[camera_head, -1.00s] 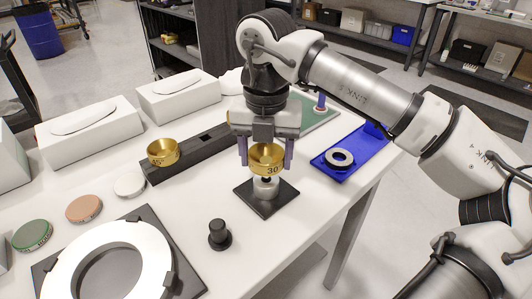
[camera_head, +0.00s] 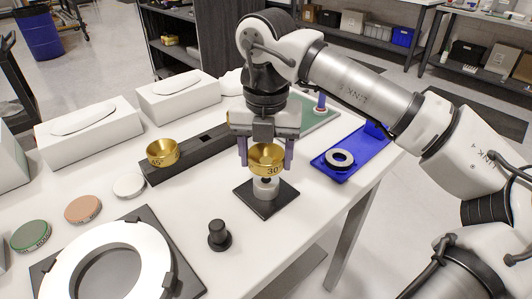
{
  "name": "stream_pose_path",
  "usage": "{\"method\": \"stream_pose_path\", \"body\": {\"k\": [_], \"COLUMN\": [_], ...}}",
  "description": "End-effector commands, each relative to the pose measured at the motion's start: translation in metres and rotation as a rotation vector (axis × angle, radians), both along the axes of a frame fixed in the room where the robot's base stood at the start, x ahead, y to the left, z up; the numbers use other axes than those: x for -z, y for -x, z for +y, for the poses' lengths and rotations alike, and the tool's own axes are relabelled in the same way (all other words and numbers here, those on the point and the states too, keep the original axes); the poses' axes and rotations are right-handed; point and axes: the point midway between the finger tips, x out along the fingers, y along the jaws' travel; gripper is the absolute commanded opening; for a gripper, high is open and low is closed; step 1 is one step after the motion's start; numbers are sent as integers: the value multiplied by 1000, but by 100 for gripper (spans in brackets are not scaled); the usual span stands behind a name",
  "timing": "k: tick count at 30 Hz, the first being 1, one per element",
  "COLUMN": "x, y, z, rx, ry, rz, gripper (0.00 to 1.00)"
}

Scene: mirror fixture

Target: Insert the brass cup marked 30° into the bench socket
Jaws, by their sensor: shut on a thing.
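The brass cup marked 30° (camera_head: 267,158) is between the two fingers of my gripper (camera_head: 266,153), which is shut on it. The cup is upright, with its marking facing the camera. It is directly above a pale cylindrical socket (camera_head: 265,188) on a black square base plate (camera_head: 274,206). The cup's lower end meets the socket's top in the picture; I cannot tell how deep it sits. A second brass cup, marked 45° (camera_head: 163,153), stands on a long black rack (camera_head: 205,150) to the left.
A black knob (camera_head: 219,236) stands in front of the base plate. A white ring on a dark plate (camera_head: 75,272) is at front left, with several coloured discs (camera_head: 83,209) behind. A blue tray (camera_head: 347,165) is to the right. White tissue boxes (camera_head: 90,124) stand at the back.

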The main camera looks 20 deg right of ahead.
Motion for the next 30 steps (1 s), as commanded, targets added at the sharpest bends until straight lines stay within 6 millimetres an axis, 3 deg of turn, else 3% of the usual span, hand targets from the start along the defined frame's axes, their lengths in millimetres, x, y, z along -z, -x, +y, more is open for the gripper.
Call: {"method": "stream_pose_path", "body": {"k": [30], "x": [20], "y": [0], "z": [0], "rx": [0], "ry": [0], "rz": [-1], "gripper": [37]}}
